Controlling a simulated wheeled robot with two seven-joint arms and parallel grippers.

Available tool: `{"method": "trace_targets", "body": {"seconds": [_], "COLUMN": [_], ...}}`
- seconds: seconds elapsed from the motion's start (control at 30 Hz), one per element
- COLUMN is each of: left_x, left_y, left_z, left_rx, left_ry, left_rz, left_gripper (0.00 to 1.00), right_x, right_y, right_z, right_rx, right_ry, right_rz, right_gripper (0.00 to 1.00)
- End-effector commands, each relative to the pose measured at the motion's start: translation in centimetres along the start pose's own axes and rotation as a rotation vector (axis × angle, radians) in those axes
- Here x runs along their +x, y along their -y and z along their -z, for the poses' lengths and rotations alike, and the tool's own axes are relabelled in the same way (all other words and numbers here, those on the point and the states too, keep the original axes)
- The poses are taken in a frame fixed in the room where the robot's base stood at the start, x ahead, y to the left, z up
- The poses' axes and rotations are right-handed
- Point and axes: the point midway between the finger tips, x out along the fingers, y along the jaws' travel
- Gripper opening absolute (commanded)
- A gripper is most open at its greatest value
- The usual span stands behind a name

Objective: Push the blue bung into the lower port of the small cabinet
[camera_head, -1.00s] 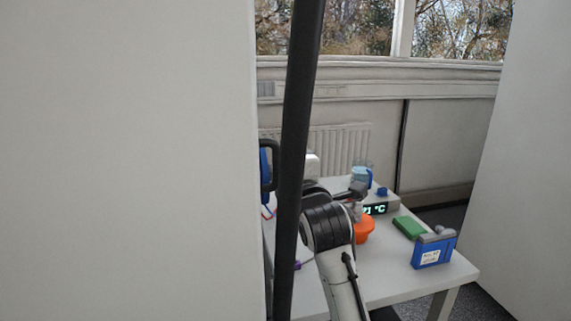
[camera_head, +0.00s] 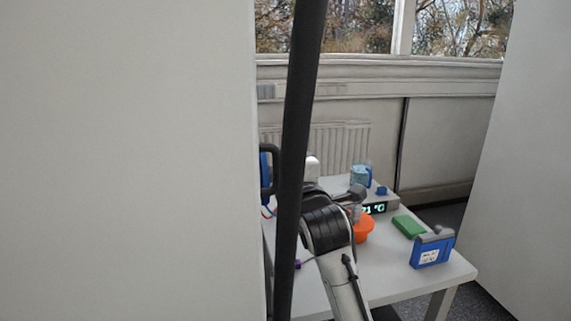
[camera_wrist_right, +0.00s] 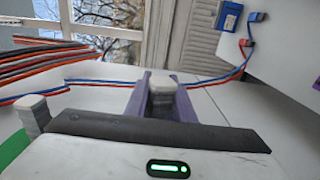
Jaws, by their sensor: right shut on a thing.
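In the head view my right gripper (camera_head: 357,194) is over the far part of the white table, in front of a light blue cup. My own arm partly hides it. In the right wrist view my gripper (camera_wrist_right: 162,92) shows as a pale grey block between two purple sides. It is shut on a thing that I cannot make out. A small blue piece (camera_head: 381,190) sits on a grey box with a lit display (camera_head: 375,209); I cannot tell whether it is the bung. I cannot identify the small cabinet or its lower port. My left gripper is not in view.
A dark upright post (camera_head: 296,150) and a pale panel (camera_head: 125,160) block the left. Red and blue cables (camera_wrist_right: 105,82) cross the wrist view.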

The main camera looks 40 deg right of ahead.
Motion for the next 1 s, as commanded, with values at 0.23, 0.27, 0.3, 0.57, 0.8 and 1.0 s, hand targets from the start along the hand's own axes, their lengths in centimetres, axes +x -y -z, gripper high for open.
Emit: {"method": "trace_targets", "body": {"seconds": [0.23, 0.27, 0.3, 0.57, 0.8, 1.0], "left_x": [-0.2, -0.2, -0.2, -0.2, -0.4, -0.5], "left_y": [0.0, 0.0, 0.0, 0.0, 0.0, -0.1], "left_z": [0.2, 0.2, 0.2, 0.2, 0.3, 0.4], "left_rx": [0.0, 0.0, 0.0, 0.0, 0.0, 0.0], "left_ry": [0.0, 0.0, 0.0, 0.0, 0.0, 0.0], "left_rz": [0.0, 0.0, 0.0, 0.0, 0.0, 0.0], "left_gripper": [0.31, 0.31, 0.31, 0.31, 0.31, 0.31], "right_x": [0.0, 0.0, 0.0, 0.0, 0.0, 0.0], "right_y": [-0.2, -0.2, -0.2, -0.2, -0.2, -0.2], "right_z": [0.0, 0.0, 0.0, 0.2, 0.7, 1.0], "right_rx": [0.001, 0.001, 0.001, 0.002, 0.003, 0.003], "right_ry": [-0.001, -0.001, -0.001, -0.002, -0.001, -0.001], "right_rz": [-0.005, -0.005, -0.005, -0.004, -0.004, -0.004], "right_gripper": [0.0, 0.0, 0.0, 0.0, 0.0, 0.0]}}
